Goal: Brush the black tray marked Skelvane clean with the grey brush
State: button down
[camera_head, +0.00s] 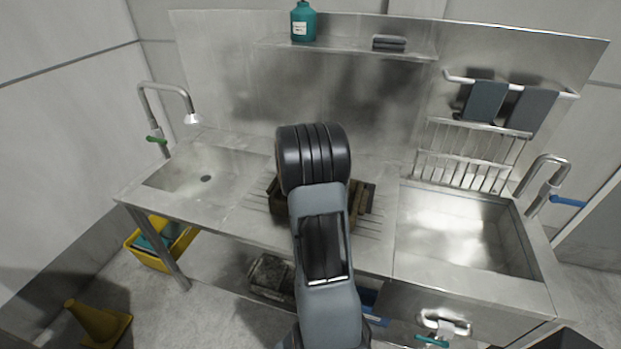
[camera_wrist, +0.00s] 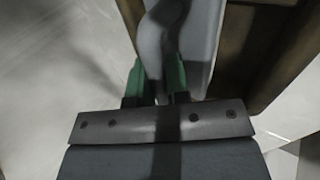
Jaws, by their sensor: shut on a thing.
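A dark box-like tray (camera_head: 276,207), stained brown, stands on the ribbed drainboard between the two sinks, mostly hidden behind my arm in the head view. No name on it can be read. In the wrist view, brown walls (camera_wrist: 268,52) show close to my gripper. My gripper (camera_wrist: 156,78), with green fingertips, is shut on a pale grey piece, seemingly the handle of the grey brush (camera_wrist: 152,42). The brush's bristles are not visible, and I cannot tell whether they touch the tray. The head view hides the gripper behind my arm.
Sink basins lie left (camera_head: 190,172) and right (camera_head: 460,235), with taps. A teal bottle (camera_head: 303,24) stands on the back shelf; grey cloths (camera_head: 484,100) hang at right. Below are a dirty crate (camera_head: 268,275) and a yellow bin (camera_head: 150,258); a yellow cone (camera_head: 98,322) stands front left.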

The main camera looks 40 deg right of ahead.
jog(key=shift+s+d+p, duration=0.2)
jog(key=shift+s+d, duration=0.35)
jog(key=shift+s, duration=0.5)
jog(key=shift+s+d+p, duration=0.2)
jog(key=shift+s+d, duration=0.3)
jog(key=shift+s, duration=0.5)
jog(key=shift+s+d+p, duration=0.2)
jog(key=shift+s+d, duration=0.35)
jog(key=shift+s, duration=0.5)
jog(key=shift+w+a+f+b, duration=0.1)
jog(key=shift+w+a+b, duration=0.35)
jog(key=shift+w, duration=0.6)
jog(key=shift+w+a+r+b, duration=0.1)
jog(key=shift+w+a+b, duration=0.2)
jog(key=shift+w+a, duration=0.55)
jog(key=shift+w+a+f+b, duration=0.1)
jog(key=shift+w+a+b, duration=0.25)
jog(key=shift+w, duration=0.85)
jog(key=shift+s+d+p, duration=0.15)
jog(key=shift+s+d, duration=0.3)
jog(key=shift+s, duration=0.4)
jog(key=shift+s+d+p, duration=0.15)
jog(key=shift+s+d, duration=0.3)
jog(key=shift+s, duration=0.4)
jog(key=shift+s+d+p, duration=0.15)
jog(key=shift+s+d, duration=0.3)
jog(key=shift+s, duration=0.4)
jog(key=shift+w+a, duration=0.35)
jog(key=shift+w, duration=0.25)
